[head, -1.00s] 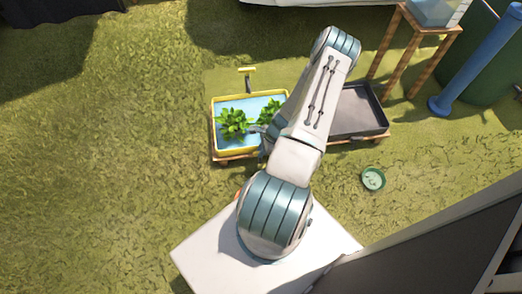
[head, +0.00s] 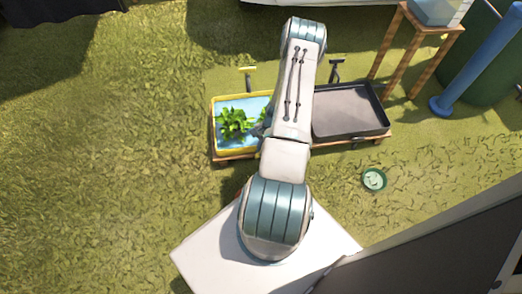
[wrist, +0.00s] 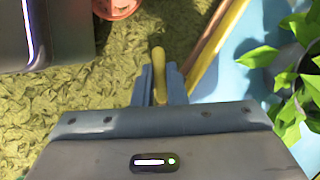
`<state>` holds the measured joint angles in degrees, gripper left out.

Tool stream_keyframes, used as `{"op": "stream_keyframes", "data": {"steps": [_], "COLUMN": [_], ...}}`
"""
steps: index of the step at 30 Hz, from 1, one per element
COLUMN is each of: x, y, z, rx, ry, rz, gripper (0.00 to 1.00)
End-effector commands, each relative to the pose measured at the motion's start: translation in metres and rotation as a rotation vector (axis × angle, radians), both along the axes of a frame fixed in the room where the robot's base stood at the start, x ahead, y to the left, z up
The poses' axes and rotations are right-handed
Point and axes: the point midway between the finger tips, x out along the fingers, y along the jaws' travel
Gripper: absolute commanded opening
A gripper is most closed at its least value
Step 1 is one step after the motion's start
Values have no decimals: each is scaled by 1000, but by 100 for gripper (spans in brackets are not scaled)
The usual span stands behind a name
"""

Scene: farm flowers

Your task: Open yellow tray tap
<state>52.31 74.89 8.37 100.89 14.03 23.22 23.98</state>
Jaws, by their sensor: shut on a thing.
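The yellow tray (head: 213,125) has a yellow rim, blue water and leafy green plants inside. In the wrist view its rim (wrist: 222,38) runs diagonally on the right. My gripper (wrist: 159,78) is shut on a slim yellow tap handle (wrist: 158,57), which stands up between the blue fingers just outside the rim. The tap's lower part is hidden by my gripper. In the head view my arm covers the gripper, the handle and the tray's right part.
A black tray (head: 350,112) stands to the right on the same wooden stand. A yellow-topped post (head: 247,70) rises behind the yellow tray. A small green bowl (head: 374,180) lies on the grass. In the wrist view, a round reddish thing (wrist: 115,6) shows above.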

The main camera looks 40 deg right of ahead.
Motion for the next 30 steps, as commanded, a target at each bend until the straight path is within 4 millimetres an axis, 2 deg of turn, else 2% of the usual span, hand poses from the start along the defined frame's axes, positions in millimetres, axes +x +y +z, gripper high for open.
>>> {"op": "stream_keyframes", "data": {"steps": [1, 18, 30], "x": [5, 10, 12], "y": [-2, -1, 0], "z": [0, 1, 1], "rx": [-9, -13, -14], "ry": [-7, -11, -13], "rz": [45, 584, 870], "gripper": [0, 0, 0]}}
